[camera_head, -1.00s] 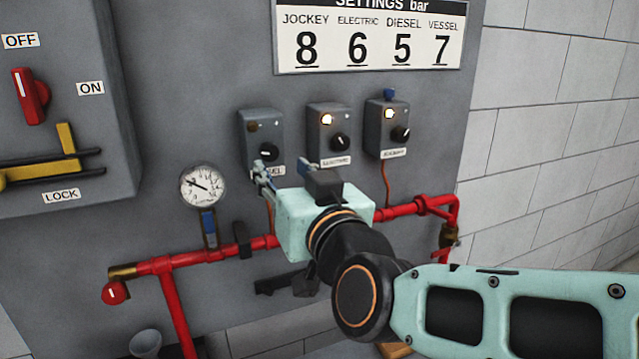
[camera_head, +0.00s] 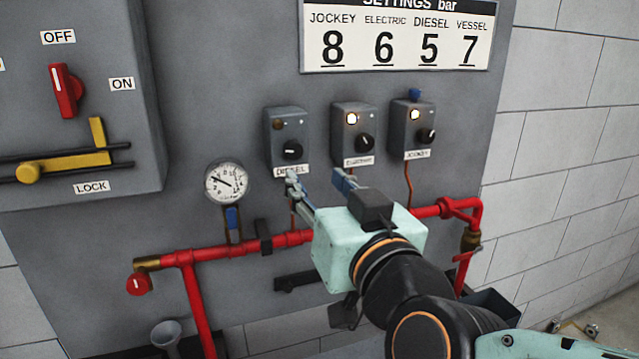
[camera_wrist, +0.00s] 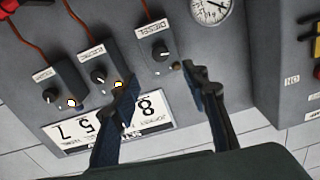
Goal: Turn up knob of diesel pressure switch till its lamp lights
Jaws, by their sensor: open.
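The diesel pressure switch (camera_head: 287,140) is the leftmost of three grey boxes on the panel. Its black knob (camera_head: 292,150) is on the lower front and its lamp (camera_head: 278,124) is dark. My gripper (camera_head: 318,182) is open and empty, in front of and just below the diesel and electric boxes, apart from the knob. In the wrist view, which is upside down, the diesel knob (camera_wrist: 160,53) shows beyond and between the spread fingers (camera_wrist: 165,85).
The electric switch (camera_head: 353,134) and jockey switch (camera_head: 411,130) stand to the right with lit lamps. A pressure gauge (camera_head: 226,183) is at left, above a red pipe (camera_head: 225,252). A settings sign (camera_head: 395,37) hangs above, reading diesel 5. Thin copper tubes run down from the boxes.

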